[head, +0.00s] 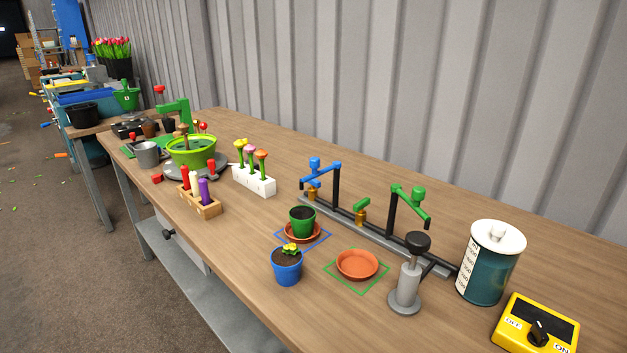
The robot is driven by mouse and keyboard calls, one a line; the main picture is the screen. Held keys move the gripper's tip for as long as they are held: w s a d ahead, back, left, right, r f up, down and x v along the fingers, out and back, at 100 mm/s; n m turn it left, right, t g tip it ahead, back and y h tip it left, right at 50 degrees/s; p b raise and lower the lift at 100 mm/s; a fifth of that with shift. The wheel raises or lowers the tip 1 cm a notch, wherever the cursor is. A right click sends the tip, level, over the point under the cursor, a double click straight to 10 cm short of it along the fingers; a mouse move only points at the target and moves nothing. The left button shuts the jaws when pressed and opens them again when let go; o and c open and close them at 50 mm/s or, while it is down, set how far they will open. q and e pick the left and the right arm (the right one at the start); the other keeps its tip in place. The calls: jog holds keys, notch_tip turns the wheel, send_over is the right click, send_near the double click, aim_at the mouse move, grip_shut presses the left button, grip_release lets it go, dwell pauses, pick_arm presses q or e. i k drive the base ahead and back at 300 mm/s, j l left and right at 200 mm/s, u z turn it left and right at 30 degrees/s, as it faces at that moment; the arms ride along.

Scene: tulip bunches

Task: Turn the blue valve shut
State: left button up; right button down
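The blue spout (322,171) stands on a dark post at the left end of the grey rail, toward the back of the bench. Below it is a small brass valve (312,194) with a bit of blue at its top. Its handle angle is too small to tell. To its right on the same rail is another brass valve (361,217) with a green handle (361,204), and a green spout (410,203) on its own post. Neither of my grippers is in view, and nothing touches the blue valve.
A green pot (302,221) on a saucer stands in the blue square in front of the rail. A blue pot (286,267) with yellow flowers, an empty saucer (357,264), a grey pump (407,285), a teal tank (488,265) and a yellow switch box (537,326) stand nearby.

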aim_at(315, 183)
jog(key=i+j, duration=0.2)
jog(key=j, duration=0.25)
jog(key=i+j+z, duration=0.2)
jog(key=j, duration=0.2)
jog(key=j+z, duration=0.2)
jog(key=j, duration=0.2)
jog(key=i+j+z, duration=0.2)
jog(key=j, duration=0.2)
jog(key=k, duration=0.05)
